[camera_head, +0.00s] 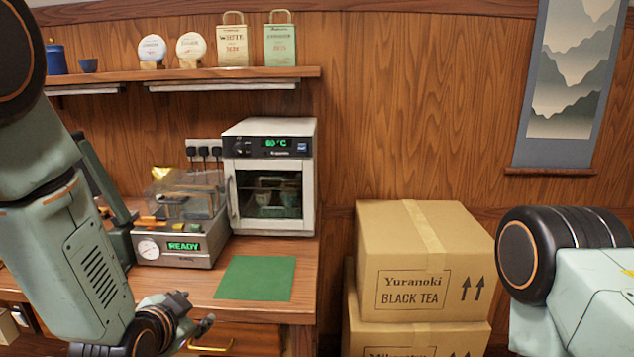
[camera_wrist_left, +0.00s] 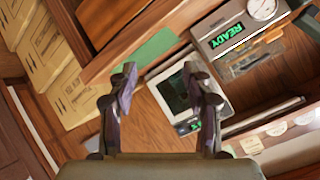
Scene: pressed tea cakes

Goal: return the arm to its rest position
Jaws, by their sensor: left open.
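My left arm (camera_head: 75,255) comes in from the left in the head view, bent down in front of the counter. My left gripper (camera_head: 190,315) is in front of the counter's front edge, above a drawer handle. In the left wrist view my left gripper (camera_wrist_left: 163,100) is open, its two fingers apart with nothing between them. My right arm (camera_head: 575,275) shows at the right edge of the head view, but its gripper is not in view.
A press machine (camera_head: 175,252) reading READY, a green mat (camera_head: 256,278) and a white oven (camera_head: 268,128) reading 60 °C stand on the wooden counter (camera_head: 304,288). Stacked tea boxes (camera_head: 420,240) stand right of it. A shelf (camera_head: 200,75) with packages hangs above.

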